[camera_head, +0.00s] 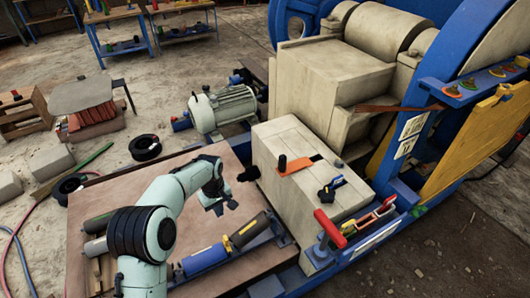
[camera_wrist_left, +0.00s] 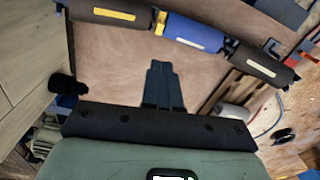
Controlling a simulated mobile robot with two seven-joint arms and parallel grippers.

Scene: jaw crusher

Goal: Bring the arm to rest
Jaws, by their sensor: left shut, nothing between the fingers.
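My left arm (camera_head: 170,200) comes in from the bottom left in the head view and bends over a brown board (camera_head: 130,185). Its left gripper (camera_head: 226,207) points down over the board's right part and is shut and empty. In the left wrist view the fingers of the left gripper (camera_wrist_left: 162,75) lie together against the bare board (camera_wrist_left: 110,75). A row of blue and dark cylinders (camera_head: 205,259) lies near the gripper, on its lower side in the head view. My right gripper is not in view.
The pale crusher block (camera_head: 310,170) stands right of the gripper, with an orange plate (camera_head: 298,165) and a blue-black clamp (camera_head: 330,188) on top. A red-handled tool (camera_head: 330,228) is at its front. A motor (camera_head: 222,108) stands behind the board.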

